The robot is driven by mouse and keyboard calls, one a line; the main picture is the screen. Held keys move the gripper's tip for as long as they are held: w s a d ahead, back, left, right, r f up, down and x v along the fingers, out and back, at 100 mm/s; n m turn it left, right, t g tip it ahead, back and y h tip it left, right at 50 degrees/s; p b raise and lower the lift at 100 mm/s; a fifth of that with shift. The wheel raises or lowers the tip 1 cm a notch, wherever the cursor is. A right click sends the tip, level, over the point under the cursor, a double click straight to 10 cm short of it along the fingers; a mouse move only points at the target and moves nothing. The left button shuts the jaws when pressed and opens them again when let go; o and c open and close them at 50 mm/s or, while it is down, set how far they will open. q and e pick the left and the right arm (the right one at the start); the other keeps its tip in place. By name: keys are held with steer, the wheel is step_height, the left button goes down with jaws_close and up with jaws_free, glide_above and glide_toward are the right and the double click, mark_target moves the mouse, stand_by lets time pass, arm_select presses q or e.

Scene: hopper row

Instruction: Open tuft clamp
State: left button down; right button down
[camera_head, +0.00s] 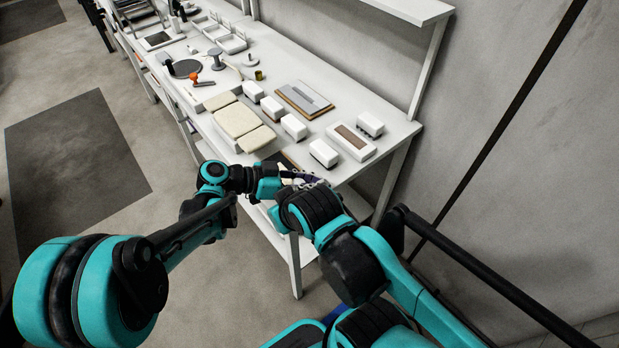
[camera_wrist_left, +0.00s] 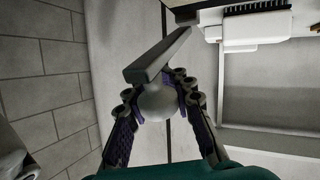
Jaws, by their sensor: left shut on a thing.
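In the left wrist view a grey lever bar (camera_wrist_left: 157,58) slants across the middle, with a pale round knob (camera_wrist_left: 156,102) at its lower end. My left gripper (camera_wrist_left: 158,94) is shut on the knob, with a purple-lined finger on each side of it. In the head view my left gripper (camera_head: 288,180) is small, at the near edge of the white bench (camera_head: 347,172). The lever and clamp cannot be made out clearly there, because my arms cover much of that spot. My right arm reaches in from the right, and its gripper cannot be seen.
Several white blocks (camera_head: 323,152), beige pads (camera_head: 236,119), a grey-topped board (camera_head: 304,99) and a white tray with a brown strip (camera_head: 350,141) lie on the bench. A shelf (camera_head: 414,9) overhangs its back. The floor on the left (camera_head: 150,105) is clear.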

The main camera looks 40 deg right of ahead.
arm_select(q)
steer(key=d+y+p, duration=0.1)
steer(key=y+p, duration=0.1)
steer(key=d+r+n+y+p, duration=0.1)
steer(key=d+y+p, duration=0.1)
steer(key=d+r+y+p, duration=0.1)
steer(key=d+y+p, duration=0.1)
steer(key=shift+w+d+n, duration=0.2)
steer(key=shift+n, duration=0.1)
steer(key=shift+d, duration=0.2)
stand_by(0.4)
steer(key=c, duration=1.3)
jaws_free()
steer(key=shift+d+f, duration=0.1)
steer(key=shift+d, duration=0.1)
